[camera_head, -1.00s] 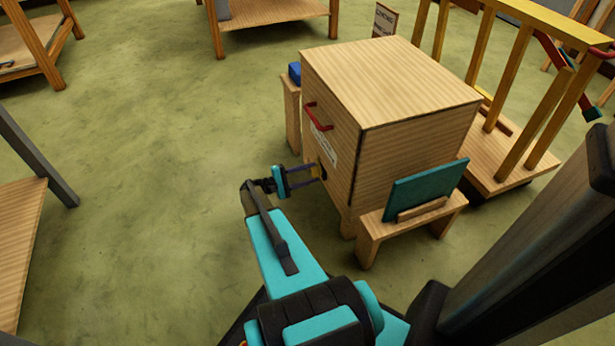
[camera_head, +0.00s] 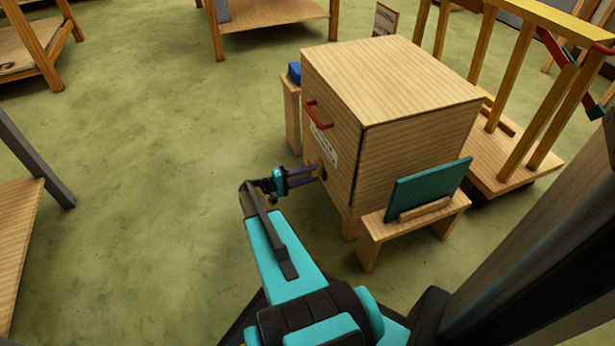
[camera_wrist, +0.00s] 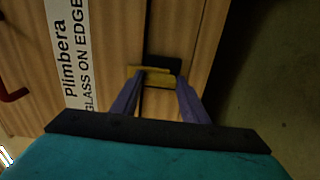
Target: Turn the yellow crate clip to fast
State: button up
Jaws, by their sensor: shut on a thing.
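The yellow crate clip (camera_wrist: 152,78) sits on the front face of the wooden crate (camera_head: 395,75), over a dark backing plate (camera_wrist: 163,65) in the wrist view. My gripper (camera_wrist: 156,90) is shut on the clip, with one purple finger on each side of it. In the head view my gripper (camera_head: 318,172) meets the low part of the crate's front, where its fingers mostly hide the clip. A dark seam runs down the crate front by the clip. How far the clip is turned is hard to tell.
A red handle (camera_head: 317,116) and a white label (camera_head: 323,147) are on the crate front above the clip. A teal panel (camera_head: 428,190) leans on a small stand to the right. A wooden cart (camera_head: 525,150) stands behind. Green floor is clear at left.

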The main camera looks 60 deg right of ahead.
jog(key=shift+w+d, duration=0.1)
jog(key=shift+w, duration=0.05)
jog(key=o, duration=1.1)
jog(key=shift+c, duration=0.2)
jog(key=shift+a, duration=0.2)
jog(key=p+v, duration=0.4)
jog(key=v, duration=0.9)
jog(key=shift+a, duration=0.25)
jog(key=shift+w+r+p, duration=0.1)
jog(key=shift+w+p, duration=0.05)
jog(key=shift+p, duration=0.15)
